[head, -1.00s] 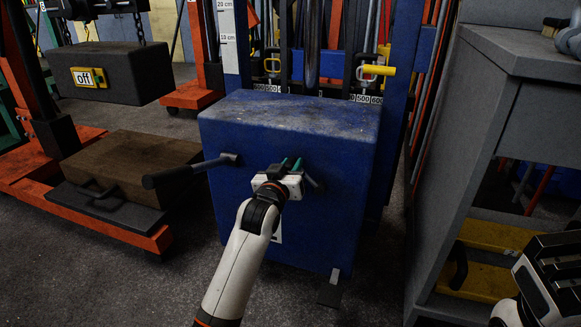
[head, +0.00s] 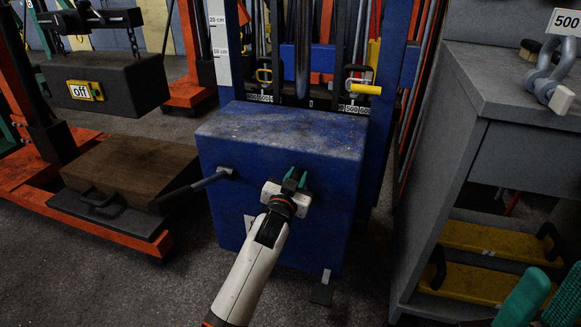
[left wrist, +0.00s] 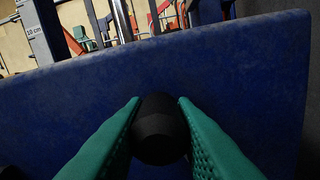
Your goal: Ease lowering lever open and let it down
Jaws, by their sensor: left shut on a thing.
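The blue jack housing (head: 275,215) stands in the middle of the head view. My left gripper (head: 295,178) is at its front face, pointing at it. In the left wrist view, its teal fingers are shut on a black faceted knob (left wrist: 160,128), taken to be the lowering lever's end, with the blue face behind it. The rest of that lever is hidden. A second lever (head: 195,188) with a black handle sticks out from the left of the housing's front. My right gripper (head: 548,292) shows partly at the lower right, its teal fingers apart, nothing seen between them.
A grey cabinet (head: 440,180) stands close on the right, with yellow cases (head: 480,280) inside and a grey shackle (head: 550,75) on top. On the left, a dark block marked "off" (head: 130,85) hangs above a brown case (head: 130,165) by an orange frame.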

